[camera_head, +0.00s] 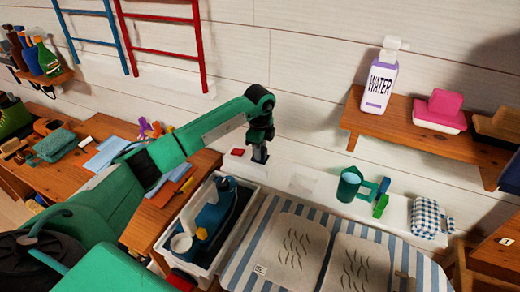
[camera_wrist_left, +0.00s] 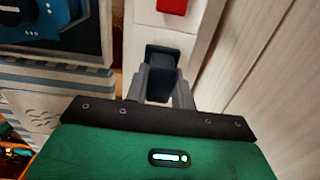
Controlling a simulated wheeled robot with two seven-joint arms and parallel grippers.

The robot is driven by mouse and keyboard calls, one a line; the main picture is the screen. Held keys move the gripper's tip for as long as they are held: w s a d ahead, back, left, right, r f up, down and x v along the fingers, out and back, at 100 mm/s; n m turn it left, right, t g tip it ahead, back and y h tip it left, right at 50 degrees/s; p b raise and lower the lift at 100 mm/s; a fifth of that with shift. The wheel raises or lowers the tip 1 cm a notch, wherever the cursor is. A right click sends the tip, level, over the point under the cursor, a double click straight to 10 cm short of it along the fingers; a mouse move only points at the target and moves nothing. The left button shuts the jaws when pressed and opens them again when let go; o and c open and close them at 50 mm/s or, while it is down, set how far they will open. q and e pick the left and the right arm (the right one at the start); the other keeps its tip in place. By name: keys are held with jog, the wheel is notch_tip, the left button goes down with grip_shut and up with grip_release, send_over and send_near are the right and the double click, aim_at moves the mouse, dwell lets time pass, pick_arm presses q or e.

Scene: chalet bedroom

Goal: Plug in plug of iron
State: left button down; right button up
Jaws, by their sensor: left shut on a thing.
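My left gripper (camera_head: 260,155) reaches down to a white strip (camera_head: 232,164) along the wall. In the left wrist view its fingers (camera_wrist_left: 161,85) are shut on a dark grey plug (camera_wrist_left: 162,60). The plug sits over or against the white strip, close to a red switch (camera_wrist_left: 172,5). Whether its prongs are inside a socket is hidden. The blue iron (camera_head: 212,218) stands in a white-rimmed bin (camera_head: 190,268) below the gripper; a blue part also shows at the top left of the wrist view (camera_wrist_left: 62,22). I cannot trace the cord. My right gripper is not in view.
A striped ironing surface (camera_head: 262,240) with two grey pads lies right of the bin. A green cup (camera_head: 348,186) stands on the ledge to the right. A cluttered wooden table (camera_head: 100,130) is left.

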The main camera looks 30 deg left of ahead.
pick_arm(q)
jog(key=shift+f, duration=0.15)
jog(key=c, duration=1.1)
grip_release()
